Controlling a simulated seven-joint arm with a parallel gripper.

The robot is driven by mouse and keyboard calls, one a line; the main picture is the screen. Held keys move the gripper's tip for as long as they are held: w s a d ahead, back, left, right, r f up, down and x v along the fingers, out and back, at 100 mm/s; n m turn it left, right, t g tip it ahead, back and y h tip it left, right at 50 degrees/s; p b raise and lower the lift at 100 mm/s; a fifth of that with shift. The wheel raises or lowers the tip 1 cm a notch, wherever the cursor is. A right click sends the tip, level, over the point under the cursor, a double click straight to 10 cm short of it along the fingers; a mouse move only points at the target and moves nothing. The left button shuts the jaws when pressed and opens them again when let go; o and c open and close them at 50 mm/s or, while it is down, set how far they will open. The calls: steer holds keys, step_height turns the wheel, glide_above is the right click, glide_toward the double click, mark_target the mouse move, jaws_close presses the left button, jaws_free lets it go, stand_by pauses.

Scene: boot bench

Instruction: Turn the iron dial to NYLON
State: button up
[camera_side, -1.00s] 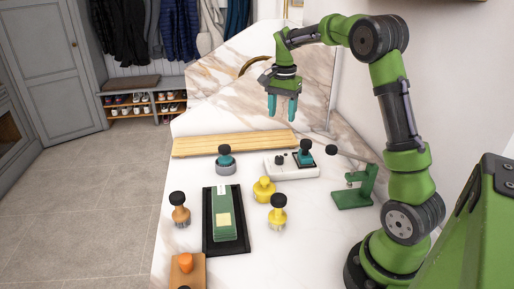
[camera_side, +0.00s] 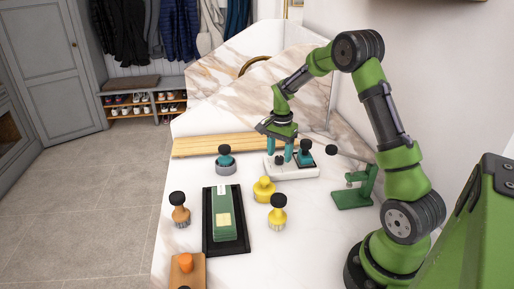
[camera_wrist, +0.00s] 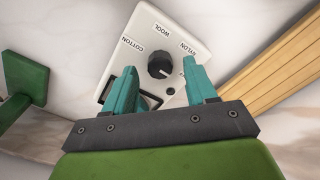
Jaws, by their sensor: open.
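The white iron base (camera_side: 295,173) stands near the back of the bench, with a small black dial (camera_wrist: 160,65) on its top. In the wrist view, COTTON, WOOL and NYLON are printed around the dial; another label is mostly hidden by a finger. I cannot tell surely where the dial points. My gripper (camera_side: 279,154) is open, pointing down above the dial. Its teal fingers, also in the wrist view (camera_wrist: 159,68), stand either side of the dial, apart from it as far as I can tell.
A slatted wooden board (camera_side: 215,145) lies behind, close to the base. A green stand (camera_side: 354,192) with a black-knobbed lever is at the right.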

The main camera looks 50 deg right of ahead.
steer(key=shift+f, duration=0.75)
jaws_close()
steer(key=shift+n, duration=0.3)
steer(key=n, duration=1.1)
steer(key=shift+r, duration=0.1)
stand_by(0.4)
